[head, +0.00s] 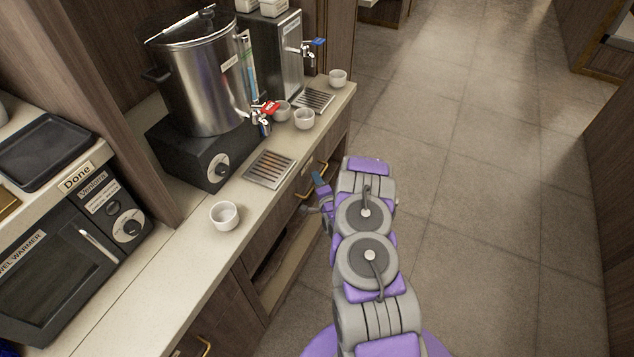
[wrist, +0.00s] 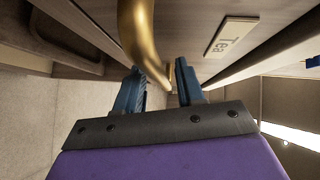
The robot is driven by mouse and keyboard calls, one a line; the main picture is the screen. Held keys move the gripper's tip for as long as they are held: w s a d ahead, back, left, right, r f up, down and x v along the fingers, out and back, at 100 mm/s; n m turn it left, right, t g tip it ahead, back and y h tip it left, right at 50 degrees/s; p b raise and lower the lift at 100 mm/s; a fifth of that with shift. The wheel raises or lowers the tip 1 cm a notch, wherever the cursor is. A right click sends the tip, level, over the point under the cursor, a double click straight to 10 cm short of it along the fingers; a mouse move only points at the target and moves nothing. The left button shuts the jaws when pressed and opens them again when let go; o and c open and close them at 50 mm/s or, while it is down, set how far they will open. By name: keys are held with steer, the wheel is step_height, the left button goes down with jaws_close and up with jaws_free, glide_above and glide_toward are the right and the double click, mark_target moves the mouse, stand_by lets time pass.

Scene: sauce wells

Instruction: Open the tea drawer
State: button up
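The tea drawer (head: 287,207) is in the wooden counter front below the drip tray, and its front looks flush with the counter. Its curved brass handle (head: 306,188) also shows large in the wrist view (wrist: 138,35). A pale label reading "Tea" (wrist: 232,37) is on the drawer front beside the handle. My gripper (head: 322,190) is at the handle. In the wrist view its two blue fingers (wrist: 158,84) are apart, with the far end of the handle showing between them. Whether a finger touches the handle I cannot tell.
The counter (head: 165,285) holds a steel urn (head: 200,85) with a red-tagged tap, a white cup (head: 224,215), a drip tray (head: 270,168) and several other items. Another brass handle (head: 204,346) is lower left. The tiled floor (head: 480,200) on the right is clear.

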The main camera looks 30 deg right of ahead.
steer(key=shift+w, duration=0.55)
steer(key=shift+d, duration=0.15)
steer(key=shift+f, duration=0.1)
jaws_close()
